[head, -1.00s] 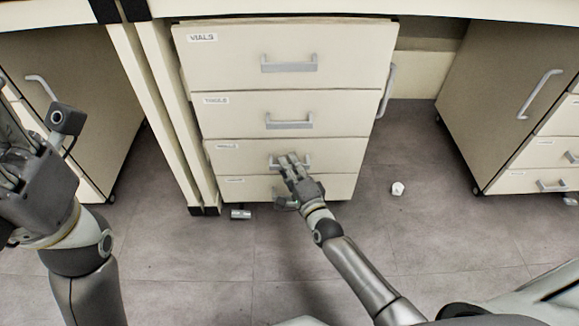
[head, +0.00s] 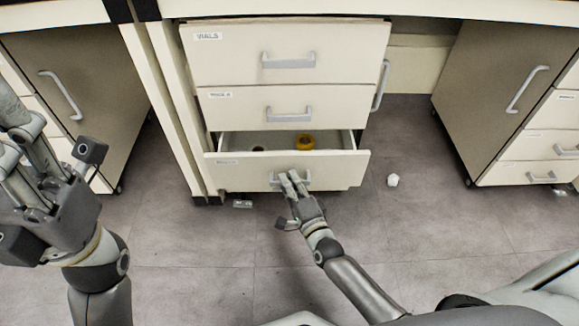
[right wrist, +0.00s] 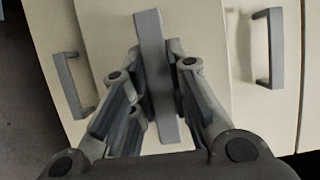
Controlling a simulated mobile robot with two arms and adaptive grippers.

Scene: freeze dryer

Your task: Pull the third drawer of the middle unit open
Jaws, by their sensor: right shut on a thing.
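The middle unit (head: 240,62) is a cream drawer cabinet under the bench. Its third drawer (head: 243,172) stands partly open, and its inside shows an orange round thing (head: 305,141) and small dark and white items at the left. My right gripper (head: 291,180) is shut on the third drawer's grey bar handle; the handle (right wrist: 155,75) runs between the fingers in the right wrist view. The two drawers above are closed.
Other cabinets stand at the left (head: 75,80) and right (head: 495,90), with handles on their sides. A small white object (head: 392,180) and a small grey item (head: 242,204) lie on the floor. The floor in front is otherwise clear.

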